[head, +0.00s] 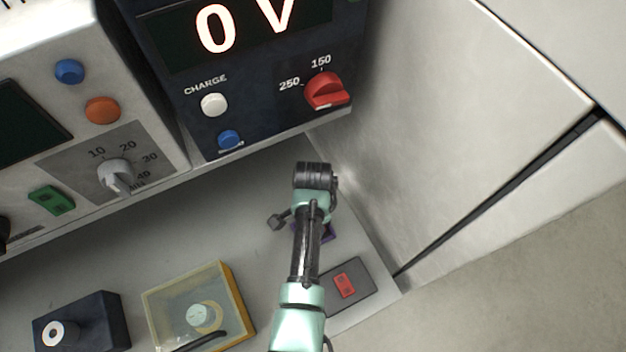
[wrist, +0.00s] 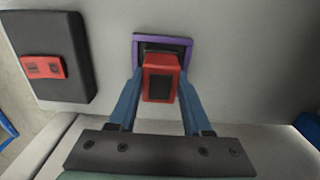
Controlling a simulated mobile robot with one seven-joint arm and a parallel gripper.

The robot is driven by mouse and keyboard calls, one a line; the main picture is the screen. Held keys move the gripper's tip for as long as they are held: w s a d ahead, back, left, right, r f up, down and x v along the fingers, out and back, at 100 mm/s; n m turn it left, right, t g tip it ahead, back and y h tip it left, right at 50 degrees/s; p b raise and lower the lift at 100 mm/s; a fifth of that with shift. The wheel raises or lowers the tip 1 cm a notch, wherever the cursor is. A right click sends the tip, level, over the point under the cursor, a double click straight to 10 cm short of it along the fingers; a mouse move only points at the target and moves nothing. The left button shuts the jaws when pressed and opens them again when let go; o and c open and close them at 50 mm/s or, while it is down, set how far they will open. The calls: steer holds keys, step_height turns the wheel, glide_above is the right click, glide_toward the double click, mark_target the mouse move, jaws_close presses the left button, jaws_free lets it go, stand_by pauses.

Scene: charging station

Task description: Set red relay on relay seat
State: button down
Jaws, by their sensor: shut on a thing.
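The red relay (wrist: 161,68), a red block with a dark end face, is in the wrist view between the two blue fingers of my gripper (wrist: 159,82). The fingers are shut on its sides. Behind it is the relay seat, a dark recess with a purple frame (wrist: 137,52). The relay covers the lower middle of the seat; I cannot tell whether it touches it. In the head view a bit of the purple seat (head: 329,233) shows beside my arm. My arm hides the relay and fingers there.
A dark plate with a red switch (wrist: 43,67) lies beside the seat, also in the head view (head: 345,285). A clear yellow-edged box (head: 200,305) and a dark block with a white ring (head: 82,322) stand left. Panels (head: 250,75) rise behind; a pale wall (head: 440,120) is right.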

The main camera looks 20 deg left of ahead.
steer(key=shift+f, duration=0.15)
steer(key=shift+c, duration=1.3)
jaws_free()
step_height(320, 180, up, 13)
